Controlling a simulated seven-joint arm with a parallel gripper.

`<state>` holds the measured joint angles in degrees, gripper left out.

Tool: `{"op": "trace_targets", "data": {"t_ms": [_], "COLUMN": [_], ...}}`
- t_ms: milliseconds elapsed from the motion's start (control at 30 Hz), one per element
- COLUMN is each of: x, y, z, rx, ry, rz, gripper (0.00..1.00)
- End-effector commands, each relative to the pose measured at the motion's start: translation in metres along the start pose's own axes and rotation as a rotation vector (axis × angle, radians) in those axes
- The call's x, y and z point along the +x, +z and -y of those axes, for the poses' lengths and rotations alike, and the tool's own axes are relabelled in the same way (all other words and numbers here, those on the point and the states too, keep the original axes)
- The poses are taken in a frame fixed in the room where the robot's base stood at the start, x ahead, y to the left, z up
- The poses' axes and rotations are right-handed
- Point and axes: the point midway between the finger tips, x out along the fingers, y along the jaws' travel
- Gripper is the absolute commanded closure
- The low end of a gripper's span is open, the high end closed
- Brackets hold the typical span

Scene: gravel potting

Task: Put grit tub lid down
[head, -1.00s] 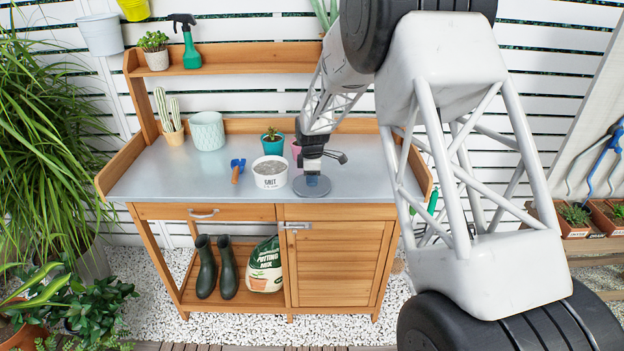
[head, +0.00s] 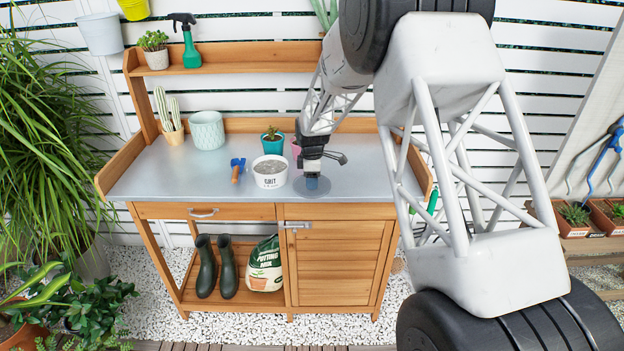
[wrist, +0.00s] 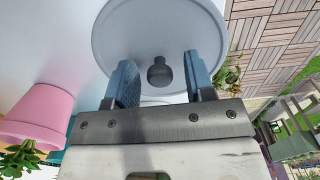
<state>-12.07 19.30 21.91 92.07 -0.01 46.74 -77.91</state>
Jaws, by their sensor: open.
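The grit tub lid (head: 322,191) is a round grey disc that appears to lie flat on the metal bench top, near its front edge and just right of the grit tub (head: 269,181). In the wrist view the lid (wrist: 130,30) shows a dark round knob (wrist: 159,73). My gripper (wrist: 160,65) is open, with one blue-grey finger on each side of the knob and a gap to it on both sides. In the head view my gripper (head: 312,181) stands over the lid. The white grit tub is uncovered, with grey grit showing inside.
A blue trowel (head: 238,168) lies left of the tub. A teal potted plant (head: 272,145) and a pink pot (wrist: 40,112) stand behind. A pale planter (head: 207,131) and a cactus pot (head: 174,136) are at the back left. The bench's front left is clear.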

Motion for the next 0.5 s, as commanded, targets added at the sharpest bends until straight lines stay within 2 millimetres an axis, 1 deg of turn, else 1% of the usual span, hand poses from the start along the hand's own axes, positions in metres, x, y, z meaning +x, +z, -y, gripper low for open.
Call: {"op": "trace_targets", "data": {"t_ms": [167, 267, 367, 500], "x": [-0.007, -0.016, -0.027, -0.048], "y": [0.0, 0.0, 0.0, 0.0], "z": [0.0, 0.0, 0.0, 0.0], "rx": [0.0, 0.0, 0.0, 0.0], "ry": [0.001, 0.001, 0.002, 0.002], "rz": [0.0, 0.0, 0.0, -0.001], "gripper": [0.51, 0.51, 0.51, 0.51]}}
